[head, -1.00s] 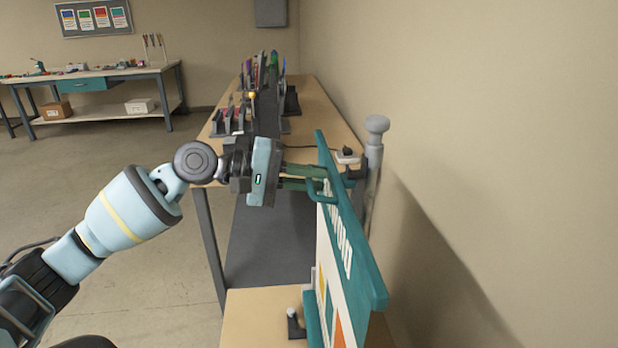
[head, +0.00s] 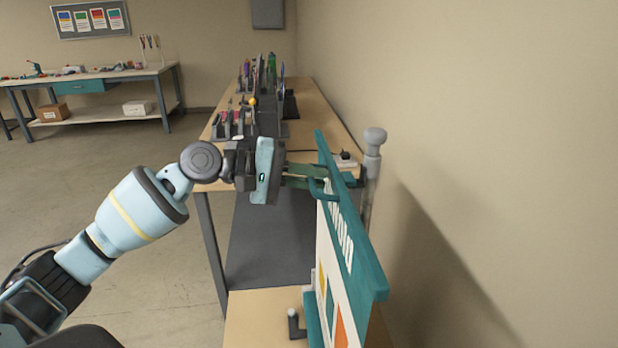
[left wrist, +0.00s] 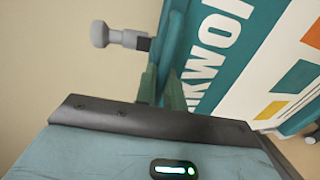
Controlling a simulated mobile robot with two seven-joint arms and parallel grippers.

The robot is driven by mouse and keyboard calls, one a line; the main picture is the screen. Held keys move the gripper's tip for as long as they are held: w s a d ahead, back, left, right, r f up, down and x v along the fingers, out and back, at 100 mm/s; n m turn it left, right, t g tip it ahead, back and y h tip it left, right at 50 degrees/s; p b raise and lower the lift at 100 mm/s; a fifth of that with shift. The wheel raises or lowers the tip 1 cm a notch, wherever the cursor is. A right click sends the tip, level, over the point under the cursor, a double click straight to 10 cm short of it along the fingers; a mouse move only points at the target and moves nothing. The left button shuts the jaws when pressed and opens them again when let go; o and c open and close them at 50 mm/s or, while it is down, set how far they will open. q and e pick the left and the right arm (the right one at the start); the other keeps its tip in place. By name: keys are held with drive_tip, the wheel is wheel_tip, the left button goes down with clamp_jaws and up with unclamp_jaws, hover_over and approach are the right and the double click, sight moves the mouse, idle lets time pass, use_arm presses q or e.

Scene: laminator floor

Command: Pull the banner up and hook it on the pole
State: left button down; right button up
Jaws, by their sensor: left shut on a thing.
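The banner has a teal top bar (head: 350,225) lettered in white and a white panel (head: 326,265) with coloured blocks. It stands raised at the right of the head view and also fills the right of the left wrist view (left wrist: 262,75). The grey pole (head: 372,160) with a rounded cap stands just behind the banner's top bar. A dark bracket lies between bar and pole; whether they are joined is unclear. My right gripper is out of view.
A long bench (head: 315,115) with upright tools in holders runs behind the banner. A beige wall (head: 500,150) is close on the right. A lower wooden surface (head: 255,320) carries a small dark hook-shaped fitting (head: 294,325). The floor at left is clear.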

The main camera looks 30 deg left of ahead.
use_arm(q)
drive_tip(key=c, duration=1.6)
unclamp_jaws()
drive_tip(key=shift+r, duration=0.15)
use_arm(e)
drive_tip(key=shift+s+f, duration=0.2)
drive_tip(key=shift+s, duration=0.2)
use_arm(q)
drive_tip(key=shift+a, duration=0.15)
drive_tip(key=shift+b+v, duration=0.8)
drive_tip(key=shift+v, duration=2.9)
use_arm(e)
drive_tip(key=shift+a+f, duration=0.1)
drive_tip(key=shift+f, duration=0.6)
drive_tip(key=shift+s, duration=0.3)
use_arm(q)
drive_tip(key=shift+f, duration=0.25)
